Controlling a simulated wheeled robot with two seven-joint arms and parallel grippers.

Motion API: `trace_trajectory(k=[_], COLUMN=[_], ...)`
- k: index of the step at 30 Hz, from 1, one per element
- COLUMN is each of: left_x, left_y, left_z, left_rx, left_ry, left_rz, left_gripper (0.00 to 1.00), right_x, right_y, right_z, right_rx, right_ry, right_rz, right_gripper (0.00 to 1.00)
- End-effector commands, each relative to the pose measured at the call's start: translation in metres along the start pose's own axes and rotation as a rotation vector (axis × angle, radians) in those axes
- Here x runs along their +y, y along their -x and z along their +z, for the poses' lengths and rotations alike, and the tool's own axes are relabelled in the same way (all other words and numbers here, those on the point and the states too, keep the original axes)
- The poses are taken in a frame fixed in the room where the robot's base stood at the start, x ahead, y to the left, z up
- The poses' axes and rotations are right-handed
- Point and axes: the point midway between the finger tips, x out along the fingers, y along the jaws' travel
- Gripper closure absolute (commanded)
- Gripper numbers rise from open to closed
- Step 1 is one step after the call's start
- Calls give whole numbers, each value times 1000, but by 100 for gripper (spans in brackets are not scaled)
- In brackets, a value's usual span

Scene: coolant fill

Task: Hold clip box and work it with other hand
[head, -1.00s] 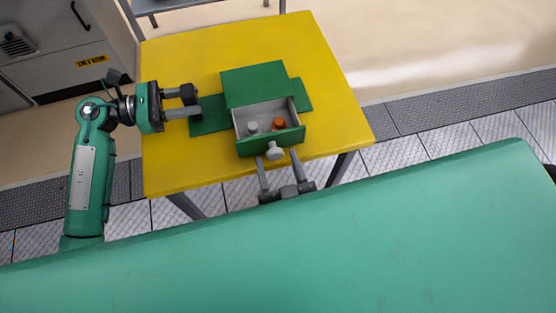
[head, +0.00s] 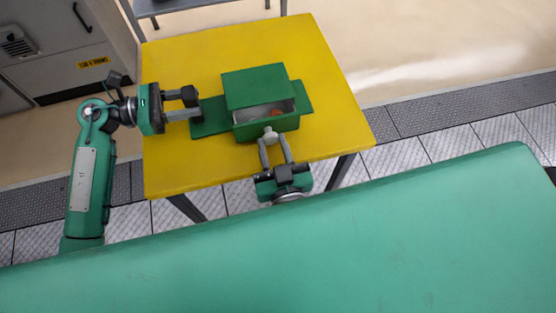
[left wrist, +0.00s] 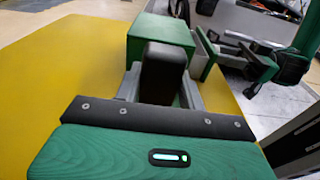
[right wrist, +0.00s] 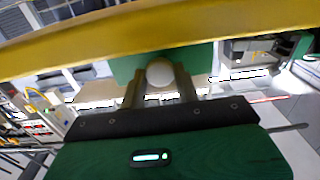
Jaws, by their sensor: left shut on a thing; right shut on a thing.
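The green clip box (head: 256,85) sits on the yellow table (head: 180,65), with its drawer (head: 268,127) partly out toward the table's front edge. Inside the drawer an orange item (head: 275,117) shows only in part. My left gripper (head: 196,104) is shut on the flat green flange (head: 212,122) at the box's left side. My right gripper (head: 274,142) is shut on the drawer's pale round knob (head: 270,135) at the front. The knob also shows between the fingers in the right wrist view (right wrist: 160,73). The box side shows in the left wrist view (left wrist: 160,38).
The yellow table is clear behind and to the right of the box. A grey cabinet (head: 60,45) stands at the back left. A grey shelf or stand (head: 185,6) is at the back.

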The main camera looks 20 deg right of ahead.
Motion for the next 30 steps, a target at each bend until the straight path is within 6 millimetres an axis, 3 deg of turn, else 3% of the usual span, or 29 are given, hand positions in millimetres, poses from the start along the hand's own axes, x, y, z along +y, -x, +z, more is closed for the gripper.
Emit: trace_trajectory(k=[3,6,16,17,20,30], left_x=[0,0,-1,-1,-1,0], left_y=[0,0,-1,-1,-1,0], left_z=[0,0,0,0,0,0], left_rx=[0,0,-1,-1,0,0], left_ry=[0,0,0,0,0,0], left_rz=[-1,-1,-5,-5,-5,-1], left_gripper=[78,78,78,78,78,78], right_x=[0,0,0,0,0,0], right_y=[-25,-36,-40,-40,-40,-38], right_z=[0,0,1,1,0,0], right_rx=[1,-1,-1,-1,-1,-1], right_ry=[-1,-1,-1,-1,-1,0], right_rz=[2,1,-1,0,-1,-1], right_gripper=[100,100,100,67,47,46])
